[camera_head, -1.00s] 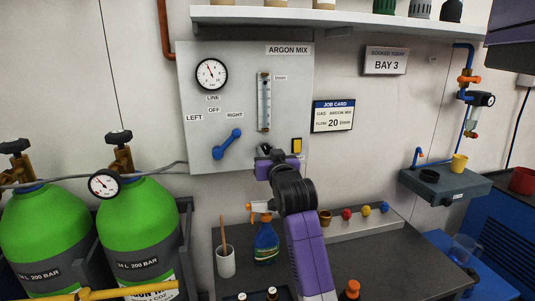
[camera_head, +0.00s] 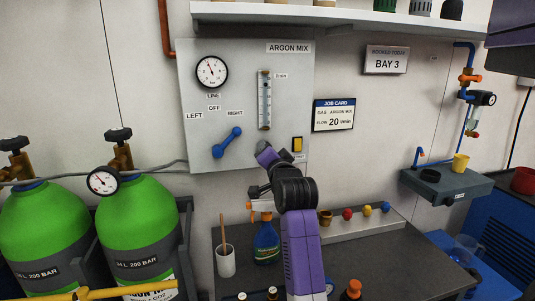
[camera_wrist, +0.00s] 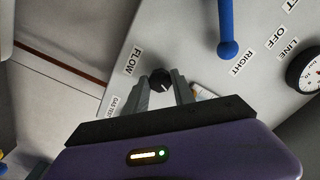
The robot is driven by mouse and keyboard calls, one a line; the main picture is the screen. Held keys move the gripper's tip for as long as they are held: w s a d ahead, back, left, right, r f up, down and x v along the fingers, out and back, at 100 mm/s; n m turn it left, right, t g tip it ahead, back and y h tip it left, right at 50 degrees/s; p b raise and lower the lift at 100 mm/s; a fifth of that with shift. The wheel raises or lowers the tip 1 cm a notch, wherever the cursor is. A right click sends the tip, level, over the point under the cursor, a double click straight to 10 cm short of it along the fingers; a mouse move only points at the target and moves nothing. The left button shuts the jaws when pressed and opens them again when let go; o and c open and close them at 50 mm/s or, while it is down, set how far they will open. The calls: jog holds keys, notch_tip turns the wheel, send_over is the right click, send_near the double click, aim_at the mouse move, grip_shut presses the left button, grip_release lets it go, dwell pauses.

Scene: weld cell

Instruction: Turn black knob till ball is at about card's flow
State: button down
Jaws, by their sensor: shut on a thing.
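The black knob (camera_wrist: 160,79) sits on the pale panel beside the FLOW label (camera_wrist: 132,61); its light mark shows in the wrist view. My gripper (camera_wrist: 161,84) is shut on the knob, one finger on either side. In the head view my gripper (camera_head: 266,152) is at the panel's lower right and hides the knob. The flow tube (camera_head: 265,100) stands upright above it; the ball's height in it is too small to tell. The job card (camera_head: 333,115) right of the panel reads ARGON MIX, flow 20.
A blue lever (camera_head: 227,142) is left of my gripper, slanting toward RIGHT; it also shows close by in the wrist view (camera_wrist: 226,28). A yellow switch (camera_head: 297,144) is just right. Green cylinders (camera_head: 140,220) stand left. A spray bottle (camera_head: 266,240) is on the bench below.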

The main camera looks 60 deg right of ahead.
jog(key=shift+m, duration=0.7)
jog(key=c, duration=1.1)
grip_release()
jog(key=shift+o, duration=0.2)
jog(key=b+v, duration=0.1)
jog(key=v, duration=0.7)
jog(key=shift+b, duration=0.3)
jog(key=shift+d, duration=0.1)
